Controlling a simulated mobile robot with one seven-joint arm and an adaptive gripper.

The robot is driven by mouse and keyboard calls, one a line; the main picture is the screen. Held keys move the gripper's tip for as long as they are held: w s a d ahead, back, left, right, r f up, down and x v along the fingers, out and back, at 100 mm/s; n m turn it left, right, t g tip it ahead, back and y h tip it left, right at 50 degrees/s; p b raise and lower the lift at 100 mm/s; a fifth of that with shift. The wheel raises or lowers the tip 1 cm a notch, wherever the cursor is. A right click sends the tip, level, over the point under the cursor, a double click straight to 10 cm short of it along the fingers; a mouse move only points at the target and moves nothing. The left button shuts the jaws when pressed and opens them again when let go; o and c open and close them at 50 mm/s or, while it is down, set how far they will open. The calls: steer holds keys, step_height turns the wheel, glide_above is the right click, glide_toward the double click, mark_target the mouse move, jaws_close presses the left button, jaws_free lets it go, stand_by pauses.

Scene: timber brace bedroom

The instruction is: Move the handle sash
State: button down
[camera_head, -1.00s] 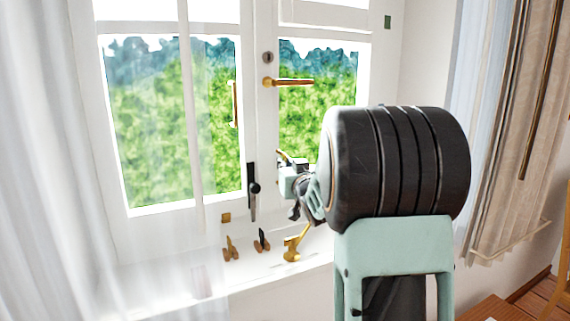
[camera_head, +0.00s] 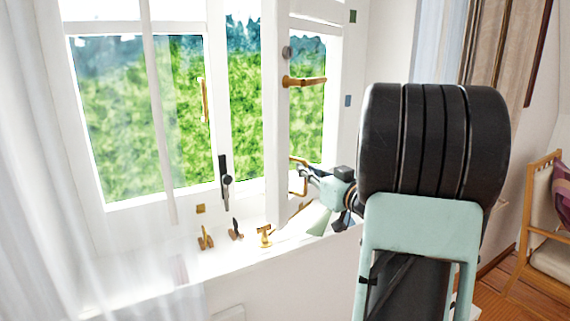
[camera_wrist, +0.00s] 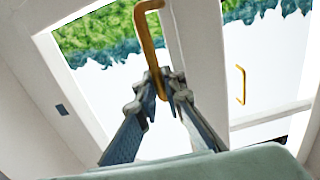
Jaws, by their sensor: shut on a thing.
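The right window sash (camera_head: 277,140) stands partly open in the head view, its edge swung into the room with a gap at its left. It carries a brass lever handle (camera_head: 304,82) and, lower down, a brass pull handle (camera_head: 292,184), which also shows in the wrist view (camera_wrist: 147,35). My gripper (camera_head: 304,174) is at this pull handle. In the wrist view my gripper's fingers (camera_wrist: 160,84) are closed around one end of its bar. The fingertips are small and partly hidden by the wrist in the head view.
The left sash (camera_head: 185,197) looks shut, with its own brass pull (camera_head: 204,100) and a black bolt (camera_head: 225,178). Small brass and dark fittings (camera_head: 236,230) stand on the sill (camera_head: 180,262). A sheer curtain (camera_head: 30,200) hangs left. A chair (camera_head: 545,225) stands right.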

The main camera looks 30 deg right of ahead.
steer(key=shift+s+d, duration=1.75)
steer(key=shift+s, duration=0.2)
steer(key=c, duration=2.1)
jaws_free()
steer(key=s, duration=0.8)
steer(key=s+d, duration=0.1)
steer(key=s, duration=0.3)
